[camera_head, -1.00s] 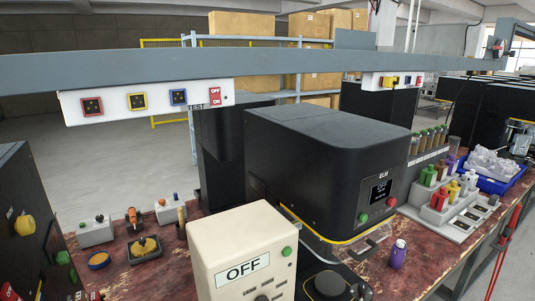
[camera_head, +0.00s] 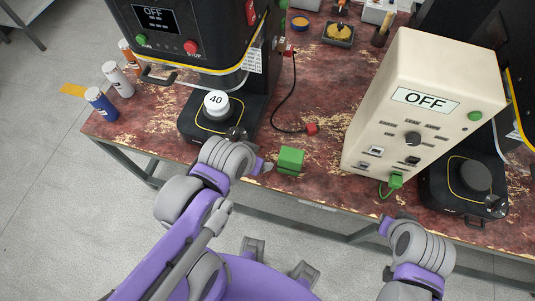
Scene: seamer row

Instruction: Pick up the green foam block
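The green foam block (camera_head: 290,160) sits on the worn red-brown bench near its front edge, in the middle of the head view. My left gripper (camera_head: 266,167) is just left of the block, at the end of the purple and grey arm. A small gap seems to separate them. Its fingers are mostly hidden by the wrist, so open or shut cannot be told. My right gripper (camera_head: 384,226) is off the bench's front edge, lower right, away from the block. Its fingers are not clear either.
A black machine (camera_head: 190,40) with a white jar marked 40 (camera_head: 216,103) stands left. A cream control box (camera_head: 425,110) marked OFF stands right, with a green plug (camera_head: 396,181) at its base. A red plug (camera_head: 312,129) and cable lie behind the block. Small bottles (camera_head: 118,80) stand far left.

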